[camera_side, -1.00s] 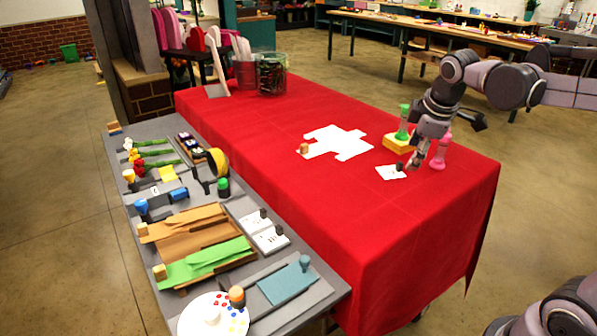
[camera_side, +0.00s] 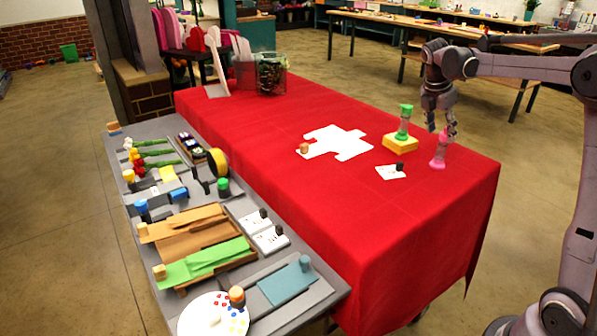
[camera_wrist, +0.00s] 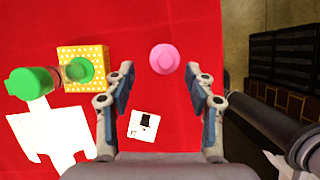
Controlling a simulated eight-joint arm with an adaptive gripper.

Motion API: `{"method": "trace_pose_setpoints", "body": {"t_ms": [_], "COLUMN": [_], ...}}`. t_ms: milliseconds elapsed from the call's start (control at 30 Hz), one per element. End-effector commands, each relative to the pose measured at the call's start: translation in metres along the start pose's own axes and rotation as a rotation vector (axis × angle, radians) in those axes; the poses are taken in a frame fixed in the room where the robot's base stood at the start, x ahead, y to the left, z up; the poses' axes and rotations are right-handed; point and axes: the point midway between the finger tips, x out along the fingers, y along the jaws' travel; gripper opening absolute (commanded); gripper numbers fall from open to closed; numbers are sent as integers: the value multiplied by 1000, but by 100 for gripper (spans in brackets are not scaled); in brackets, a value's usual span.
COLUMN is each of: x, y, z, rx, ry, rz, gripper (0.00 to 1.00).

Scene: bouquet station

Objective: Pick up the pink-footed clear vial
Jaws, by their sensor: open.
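The pink-footed vial (camera_side: 439,152) stands upright on the red-covered table in the side view, near the right edge. In the wrist view its pink round form (camera_wrist: 165,59) shows from above, between and a little beyond my fingertips. My gripper (camera_side: 441,128) is open and points down just above the vial. In the wrist view the two fingers of my gripper (camera_wrist: 160,78) are spread, with nothing held between them. I cannot tell from these views whether the fingers reach past the vial's top.
A green-capped vial (camera_side: 404,122) stands on a yellow block (camera_side: 398,143) close to the left. A white card with a black knob (camera_side: 391,171) lies in front. A white cutout sheet (camera_side: 336,143) lies farther left. The red table (camera_side: 400,225) is clear toward the front.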

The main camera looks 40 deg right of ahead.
Motion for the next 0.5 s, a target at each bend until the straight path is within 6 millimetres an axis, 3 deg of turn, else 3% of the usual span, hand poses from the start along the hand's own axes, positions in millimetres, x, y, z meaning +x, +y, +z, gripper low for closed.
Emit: {"method": "trace_pose_setpoints", "body": {"t_ms": [500], "x": [51], "y": [-5], "z": [-5], "rx": [2], "ry": [1], "rz": [2], "gripper": [55]}}
